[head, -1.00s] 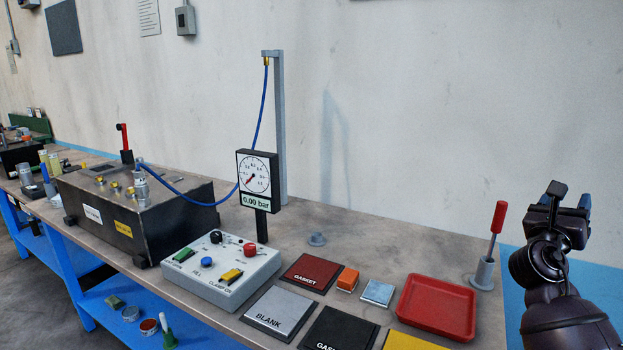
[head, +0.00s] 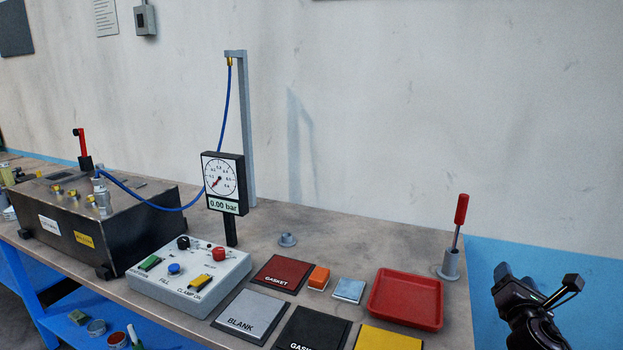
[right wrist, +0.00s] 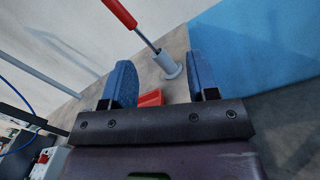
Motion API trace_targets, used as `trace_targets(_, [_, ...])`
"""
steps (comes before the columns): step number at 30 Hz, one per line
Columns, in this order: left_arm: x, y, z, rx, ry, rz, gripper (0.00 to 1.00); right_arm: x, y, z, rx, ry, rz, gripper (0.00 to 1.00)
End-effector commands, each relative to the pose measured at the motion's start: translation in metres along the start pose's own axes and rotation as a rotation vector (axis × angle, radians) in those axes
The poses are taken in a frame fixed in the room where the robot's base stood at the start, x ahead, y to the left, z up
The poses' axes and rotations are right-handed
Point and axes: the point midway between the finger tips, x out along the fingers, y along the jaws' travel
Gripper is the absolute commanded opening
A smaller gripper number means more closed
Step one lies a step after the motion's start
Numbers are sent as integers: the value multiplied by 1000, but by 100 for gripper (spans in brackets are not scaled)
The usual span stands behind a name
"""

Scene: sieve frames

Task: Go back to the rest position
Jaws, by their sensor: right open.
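My right gripper (head: 512,288) is at the right of the head view, beyond the right end of the bench and in front of the blue wall band. In the right wrist view its two blue fingers (right wrist: 163,82) stand apart with nothing between them. The red-handled tool (head: 461,212) stands in its grey holder (head: 450,264) on the bench to the gripper's left. The tool's red handle also shows in the right wrist view (right wrist: 120,12), past the fingers. My left gripper is not in view.
The red tray (head: 406,299), gasket and blank plates (head: 252,312), control box (head: 190,285), gauge (head: 222,183) and dark metal tank (head: 130,220) stand on the bench (head: 335,240). A grey post (head: 248,140) carries a blue hose. The space right of the bench looks free.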

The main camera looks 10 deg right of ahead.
Motion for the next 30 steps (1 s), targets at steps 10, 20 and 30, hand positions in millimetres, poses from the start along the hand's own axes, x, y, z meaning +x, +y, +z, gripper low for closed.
trace_targets(10, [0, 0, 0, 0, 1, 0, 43, -116, -71, -124, 793, 410, -161, 54])
trace_targets(20, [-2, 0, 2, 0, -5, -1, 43, -233, -115, -186, 1457, 593, -525, 54])
trace_targets(30, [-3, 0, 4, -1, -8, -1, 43, -307, -129, -210, 1861, 595, -821, 54])
